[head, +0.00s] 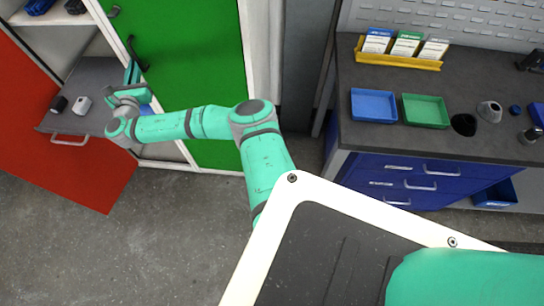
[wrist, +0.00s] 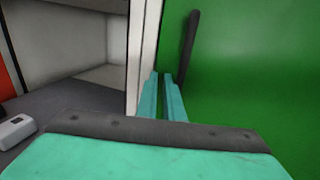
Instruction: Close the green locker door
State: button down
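The green locker door (head: 205,60) stands at the right of the locker and fills the right of the wrist view (wrist: 250,60). I cannot tell exactly how far it stands from its frame. Its black handle (head: 135,54) is near the door's left edge and also shows in the wrist view (wrist: 189,50). My gripper (head: 132,72) is by that left edge, below the handle in the head view. In the wrist view its two teal fingers (wrist: 161,77) point at the edge, left of the handle, with a narrow gap and nothing visible between them. Contact with the door cannot be made out.
A red door (head: 60,140) stands open at the left. A workbench (head: 440,90) with trays stands at the right. The floor in front is clear.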

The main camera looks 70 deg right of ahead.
jog(key=shift+s+d+r+h, duration=0.1)
jog(key=shift+d+r+h, duration=0.25)
jog(key=shift+d, duration=0.55)
jog(key=s+a, duration=0.4)
jog(key=a, duration=1.1)
jog(key=shift+s+f, duration=0.15)
jog(key=shift+f, duration=0.25)
